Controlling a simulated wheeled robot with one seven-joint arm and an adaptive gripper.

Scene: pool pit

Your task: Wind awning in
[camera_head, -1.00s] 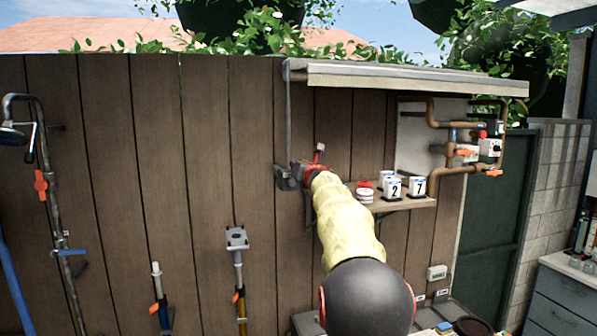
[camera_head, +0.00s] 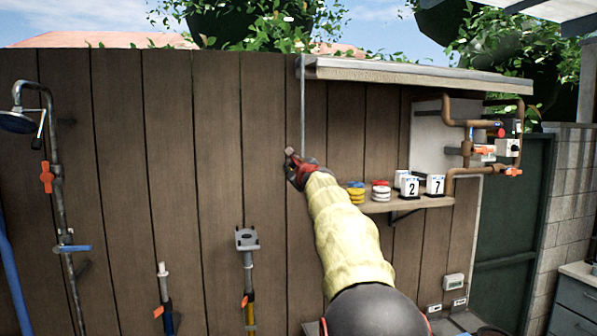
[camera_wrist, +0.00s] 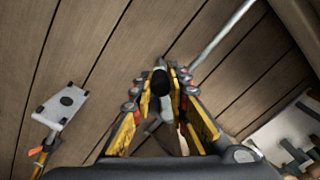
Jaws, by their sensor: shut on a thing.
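The awning (camera_head: 420,75) is a long pale roll or panel along the top of the wooden fence, at the upper right of the head view. A thin grey rod (camera_head: 303,110) hangs from its left end, and it also shows in the wrist view (camera_wrist: 222,45). My gripper (camera_head: 294,163) is at the lower end of this rod. In the wrist view my gripper (camera_wrist: 160,75) has its yellow-and-black fingers closed around a black knob (camera_wrist: 160,84), apparently the crank handle. The rest of the crank is mostly hidden behind the fingers and arm.
A shelf (camera_head: 408,205) with yellow and red-white discs and number cards 2 and 7 is right of my arm. Copper pipes with valves (camera_head: 460,150) stand beyond it. A grey-topped post (camera_head: 247,240) and a shower pipe (camera_head: 58,190) stand left.

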